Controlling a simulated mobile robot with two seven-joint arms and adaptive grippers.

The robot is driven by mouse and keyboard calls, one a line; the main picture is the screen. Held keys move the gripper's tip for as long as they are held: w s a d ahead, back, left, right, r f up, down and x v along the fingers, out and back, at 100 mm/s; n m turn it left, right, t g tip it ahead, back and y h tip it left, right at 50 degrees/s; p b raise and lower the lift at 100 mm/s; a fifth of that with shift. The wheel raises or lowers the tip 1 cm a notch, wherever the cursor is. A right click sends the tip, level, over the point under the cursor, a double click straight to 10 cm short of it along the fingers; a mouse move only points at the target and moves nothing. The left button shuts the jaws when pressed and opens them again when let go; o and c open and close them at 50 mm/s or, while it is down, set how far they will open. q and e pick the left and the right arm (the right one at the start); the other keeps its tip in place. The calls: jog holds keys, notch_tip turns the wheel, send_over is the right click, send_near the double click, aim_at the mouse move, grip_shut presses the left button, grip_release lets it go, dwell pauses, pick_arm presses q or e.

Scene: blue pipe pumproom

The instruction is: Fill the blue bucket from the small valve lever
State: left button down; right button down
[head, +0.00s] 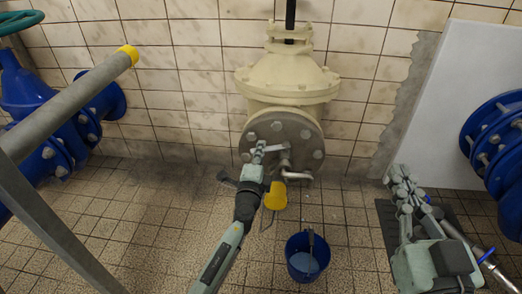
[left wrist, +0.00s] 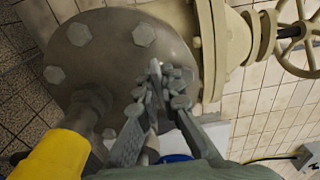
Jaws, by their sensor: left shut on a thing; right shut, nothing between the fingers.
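The blue bucket (head: 290,247) stands on the tiled floor below the cream valve. A pale blue surface shows inside it, and a dark handle-like piece crosses its rim. My left gripper (head: 259,152) is in front of the valve's grey bolted flange. Its fingers (left wrist: 160,88) are shut on the small valve lever (left wrist: 155,68), which they mostly hide.
The cream valve body (head: 287,84) stands against the tiled wall. A grey pipe with a yellow end (head: 128,53) and blue pipework (head: 100,108) are at left. A blue flange (head: 497,135) and white panel (head: 455,90) are at right. The left floor is clear.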

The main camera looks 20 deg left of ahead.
pick_arm(q)
jog(key=c, duration=1.7)
grip_release()
jog(key=s, duration=0.4)
jog(key=s+d, duration=0.1)
jog(key=s, duration=0.3)
jog(key=s+d, duration=0.1)
jog(key=s, duration=0.3)
